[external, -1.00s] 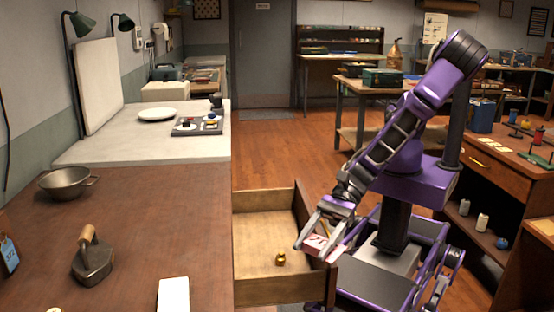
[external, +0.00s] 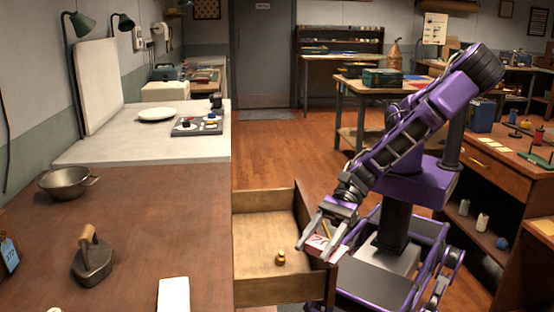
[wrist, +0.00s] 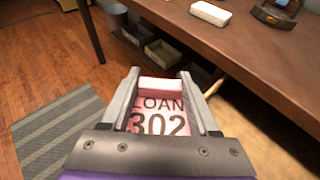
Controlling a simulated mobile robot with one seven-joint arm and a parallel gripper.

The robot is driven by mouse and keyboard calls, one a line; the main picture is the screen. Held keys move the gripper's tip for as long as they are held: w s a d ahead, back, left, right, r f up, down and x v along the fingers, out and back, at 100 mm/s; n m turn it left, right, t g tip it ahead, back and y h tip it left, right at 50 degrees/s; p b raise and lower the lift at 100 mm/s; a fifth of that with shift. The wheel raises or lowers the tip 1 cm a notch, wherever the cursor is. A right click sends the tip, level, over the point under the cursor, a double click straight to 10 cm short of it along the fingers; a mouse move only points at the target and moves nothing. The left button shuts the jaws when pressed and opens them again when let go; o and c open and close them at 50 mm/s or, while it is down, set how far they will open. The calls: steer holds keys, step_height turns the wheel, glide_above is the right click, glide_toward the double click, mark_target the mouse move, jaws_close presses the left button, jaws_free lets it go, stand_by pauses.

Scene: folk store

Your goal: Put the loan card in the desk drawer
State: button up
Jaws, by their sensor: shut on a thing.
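The loan card (external: 317,243) is a small pale card with red on it. In the wrist view the card (wrist: 158,118) reads "LOAN 302" and lies between the two fingers. My gripper (external: 313,253) is shut on it, pointing down at the right side of the open desk drawer. The drawer (external: 262,199) is light wood and pulled out from the desk. The card is near the drawer's right-hand wall; I cannot tell whether it is over the drawer or just outside it. The gripper in the wrist view (wrist: 160,82) hides part of the card.
A small brass object (external: 280,258) is in the drawer, whose floor is otherwise mostly bare. Wooden floor lies beyond the drawer.

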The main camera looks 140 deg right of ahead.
mark_target(316, 244)
steer(key=shift+r, duration=0.1)
step_height(316, 244, up, 14)
steer(key=w+d+f+m+h, duration=0.1)
steer(key=w+d, duration=0.2)
steer(key=d, duration=0.7)
steer(key=w+d+m+h, duration=0.1)
steer(key=w+d+h, duration=0.15)
steer(key=d, duration=0.65)
steer(key=s+d+f+m+g+h+b, duration=0.1)
steer(key=d, duration=0.9)
steer(key=s+d+f+m+h, duration=0.1)
steer(key=d+m, duration=0.1)
steer(key=d, duration=0.8)
steer(key=s+d+m+g+h+b, duration=0.1)
steer(key=s+d+h, duration=0.1)
steer(key=s+d, duration=0.7)
steer(key=s+d+m+g+h, duration=0.15)
steer(key=s+d, duration=0.35)
steer(key=d, duration=0.8)
steer(key=s+d+r+m+g+h, duration=0.1)
steer(key=s+d+m, duration=0.1)
steer(key=s+d, duration=0.75)
steer(key=s+d+r+m+g+h, duration=0.15)
steer(key=s+d, duration=0.45)
steer(key=s, duration=0.7)
steer(key=f, duration=0.5)
steer(key=shift+w+f, duration=0.15)
steer(key=shift+w, duration=0.1)
